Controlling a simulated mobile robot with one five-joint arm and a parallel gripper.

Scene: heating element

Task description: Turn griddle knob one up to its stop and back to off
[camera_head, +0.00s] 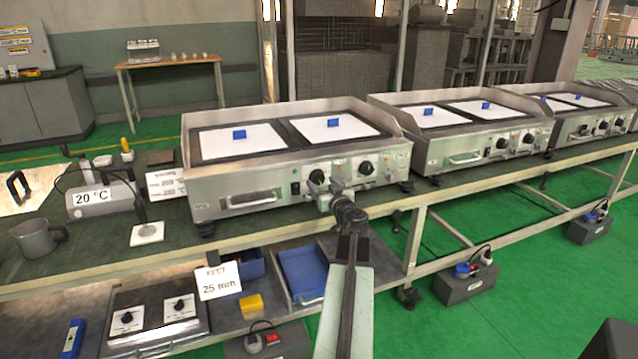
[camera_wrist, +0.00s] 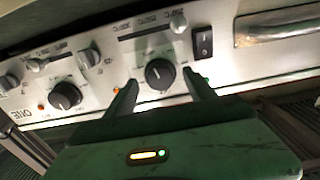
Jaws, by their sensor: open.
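The nearest steel griddle (camera_head: 230,182) has two black knobs on its front panel. The knob nearer the rocker switch (camera_wrist: 203,40) shows in the wrist view (camera_wrist: 159,73) and in the head view (camera_head: 316,177). The other knob (camera_wrist: 65,95) is also in the head view (camera_head: 366,168). My gripper (camera_wrist: 161,80) is open, its two fingers on either side of the knob nearer the switch, with small gaps visible. In the head view my gripper (camera_head: 322,196) is at the panel, just below that knob. Its pointer direction is too small to read surely.
A bar handle (camera_wrist: 290,25) lies beyond the switch. Small metal fittings (camera_wrist: 178,22) and slots sit on the panel near the knobs. Two blue blocks (camera_head: 239,134) (camera_head: 333,122) lie on white sheets on the griddle. More griddles (camera_head: 460,150) stand to the right.

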